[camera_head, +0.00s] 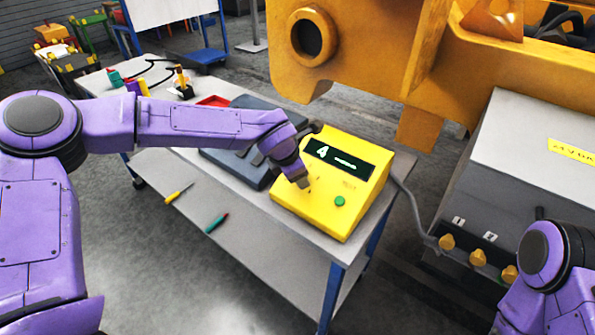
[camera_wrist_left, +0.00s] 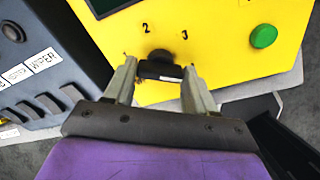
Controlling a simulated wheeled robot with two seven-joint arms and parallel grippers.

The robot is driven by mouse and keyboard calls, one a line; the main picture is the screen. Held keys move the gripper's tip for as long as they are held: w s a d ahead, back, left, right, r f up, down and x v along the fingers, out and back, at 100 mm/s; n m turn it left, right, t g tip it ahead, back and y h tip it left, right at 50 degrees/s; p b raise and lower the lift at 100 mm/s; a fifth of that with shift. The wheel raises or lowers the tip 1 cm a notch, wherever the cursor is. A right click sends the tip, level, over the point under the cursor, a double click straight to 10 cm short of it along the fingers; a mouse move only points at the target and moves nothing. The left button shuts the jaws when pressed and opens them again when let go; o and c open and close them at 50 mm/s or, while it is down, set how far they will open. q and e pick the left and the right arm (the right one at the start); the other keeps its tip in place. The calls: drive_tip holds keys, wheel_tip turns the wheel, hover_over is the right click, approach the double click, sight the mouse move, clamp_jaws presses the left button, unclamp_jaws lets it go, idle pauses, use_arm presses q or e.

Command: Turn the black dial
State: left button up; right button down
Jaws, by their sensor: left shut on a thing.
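A yellow tester box (camera_head: 353,215) stands on the grey cart, with a dark display (camera_head: 340,158) reading 4 and a short bar. My left gripper (camera_head: 301,181) reaches down to the box's face, left of a green button (camera_head: 340,201). In the left wrist view, the black dial (camera_wrist_left: 161,70) sits between the fingers of my left gripper (camera_wrist_left: 160,74), which is shut on it. The numbers 2 and 3 show just above the dial. In the head view the gripper hides the dial. Only part of my right arm shows at lower right; its gripper is out of view.
A dark grey box (camera_head: 240,165) stands close to the left of the tester. A yellow screwdriver (camera_head: 179,193) and a green one (camera_head: 216,223) lie on the cart's lower shelf. A large orange casting (camera_head: 350,50) hangs behind. A grey cabinet (camera_head: 520,150) with yellow knobs stands right.

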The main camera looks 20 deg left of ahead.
use_arm(q)
drive_tip(key=o, duration=1)
drive_tip(key=shift+o, duration=0.2)
drive_tip(key=b+v, duration=0.1)
drive_tip(key=v, duration=0.9)
drive_tip(key=shift+r+b, duration=0.2)
drive_tip(key=shift+b, duration=0.2)
drive_tip(key=shift+s, duration=0.15)
